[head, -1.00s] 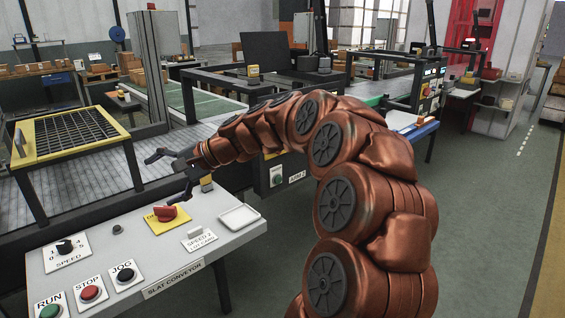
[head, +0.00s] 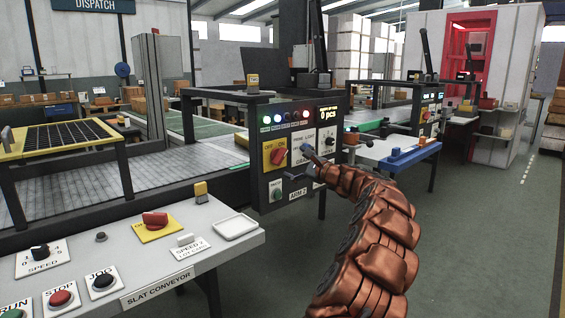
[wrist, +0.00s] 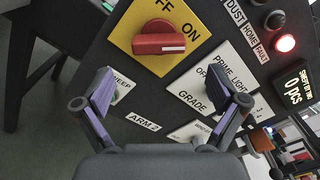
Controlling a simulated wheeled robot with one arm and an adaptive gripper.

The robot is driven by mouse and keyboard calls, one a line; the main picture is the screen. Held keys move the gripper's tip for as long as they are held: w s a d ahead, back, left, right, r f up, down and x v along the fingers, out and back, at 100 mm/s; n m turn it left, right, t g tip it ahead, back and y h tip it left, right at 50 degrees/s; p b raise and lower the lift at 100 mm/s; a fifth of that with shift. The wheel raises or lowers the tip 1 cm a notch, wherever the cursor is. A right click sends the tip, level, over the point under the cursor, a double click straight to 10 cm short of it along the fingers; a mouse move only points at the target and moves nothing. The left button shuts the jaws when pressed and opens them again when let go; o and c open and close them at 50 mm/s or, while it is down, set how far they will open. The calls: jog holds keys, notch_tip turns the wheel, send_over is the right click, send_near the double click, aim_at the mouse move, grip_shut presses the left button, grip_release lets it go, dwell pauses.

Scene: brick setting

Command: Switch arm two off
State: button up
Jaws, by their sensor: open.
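The arm two panel (head: 295,190) is a dark box labelled ARM 2. It carries a red rotary switch (head: 278,156) on a yellow plate marked OFF and ON. In the wrist view the red switch (wrist: 158,42) lies across the picture, its white mark at the right end on the ON side. My gripper (head: 297,164) is in front of the panel, just right of and below the switch. In the wrist view my gripper (wrist: 170,90) is open and empty, fingers spread below the switch and apart from it.
The panel also has a GRADE switch plate (wrist: 205,88), a SWEEP plate, a lit red FAULT lamp (wrist: 285,43) and a counter display (wrist: 294,89). The slat conveyor desk (head: 190,262) with another red switch (head: 155,219) stands at front left. Open floor lies right.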

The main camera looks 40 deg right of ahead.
aim_at(284, 158)
jog(key=shift+w, duration=3.3)
jog(key=shift+c, duration=0.3)
jog(key=c, duration=1.1)
jog(key=shift+b, duration=0.3)
